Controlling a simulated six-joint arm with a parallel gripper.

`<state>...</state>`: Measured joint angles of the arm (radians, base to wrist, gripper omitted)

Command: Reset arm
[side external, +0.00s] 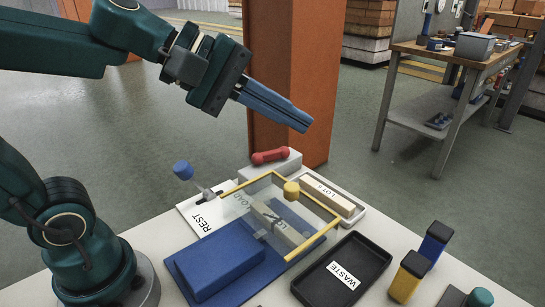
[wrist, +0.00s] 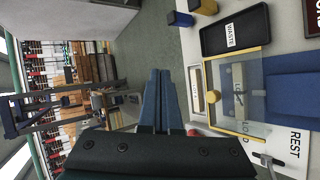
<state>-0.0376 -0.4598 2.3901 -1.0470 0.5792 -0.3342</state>
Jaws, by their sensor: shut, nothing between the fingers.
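My gripper (side external: 301,121) is raised in the air above the table, to the back of the blue fixture, with its blue fingers together and nothing between them. In the wrist view the fingers (wrist: 160,74) also lie side by side, pointing away past the table edge. The arm is dark green and reaches in from the upper left in the side view. The gripper touches nothing that I can see.
On the white table are a blue fixture (side external: 215,262) with a yellow-framed clear cover (side external: 324,211), a black WASTE tray (side external: 381,258), a LOT tray (side external: 357,214), a red-handled thing (side external: 270,156) and yellow (side external: 407,279) and blue (side external: 433,244) blocks. An orange column (side external: 290,90) stands behind.

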